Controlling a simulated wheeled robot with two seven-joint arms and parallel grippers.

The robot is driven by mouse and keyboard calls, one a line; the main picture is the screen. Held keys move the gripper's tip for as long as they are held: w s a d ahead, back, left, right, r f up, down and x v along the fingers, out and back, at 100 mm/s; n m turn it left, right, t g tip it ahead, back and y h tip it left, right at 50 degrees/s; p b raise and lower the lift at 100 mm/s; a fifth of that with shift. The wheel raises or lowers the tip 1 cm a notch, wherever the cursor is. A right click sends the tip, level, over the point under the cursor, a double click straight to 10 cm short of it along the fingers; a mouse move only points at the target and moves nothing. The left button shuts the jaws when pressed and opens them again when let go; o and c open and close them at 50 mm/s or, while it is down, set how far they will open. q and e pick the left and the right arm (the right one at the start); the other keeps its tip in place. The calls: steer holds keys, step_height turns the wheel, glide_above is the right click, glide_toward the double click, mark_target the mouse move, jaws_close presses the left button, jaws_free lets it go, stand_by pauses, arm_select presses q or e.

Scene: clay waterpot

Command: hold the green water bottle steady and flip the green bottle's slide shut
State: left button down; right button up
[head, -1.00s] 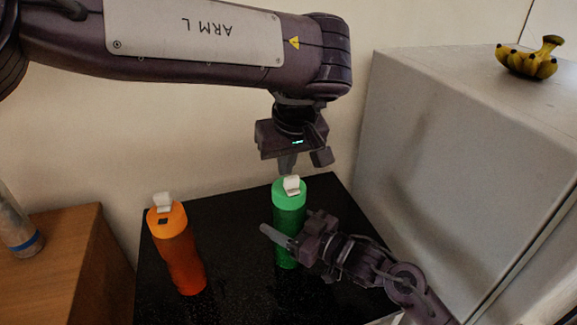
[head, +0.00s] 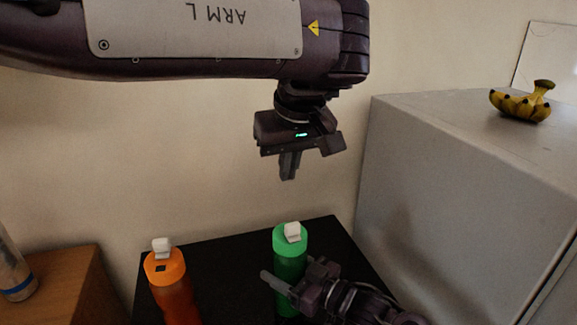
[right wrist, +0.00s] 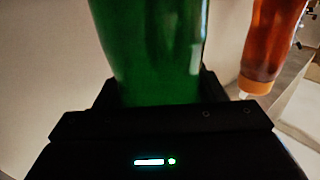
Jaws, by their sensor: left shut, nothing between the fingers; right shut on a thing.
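The green water bottle (head: 290,262) stands upright on the black table top in the head view. Its white slide (head: 292,232) sticks up from the light green cap. My right gripper (head: 283,287) is shut around the bottle's body from the right. The bottle's green body (right wrist: 150,50) also fills the middle of the right wrist view, between the fingers. My left gripper (head: 289,178) hangs above the cap, pointing down, its fingers shut and empty. There is a clear gap between its fingertips and the slide. The lower part of the bottle is hidden or out of frame.
An orange bottle (head: 168,285) with a raised white slide stands to the left on the black table (head: 225,260). A grey cabinet (head: 440,190) with bananas (head: 522,102) on top rises at the right. A wooden cabinet (head: 65,285) carries a metal bottle (head: 14,268) at the left.

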steer(key=o, duration=1.7)
steer(key=shift+c, duration=0.2)
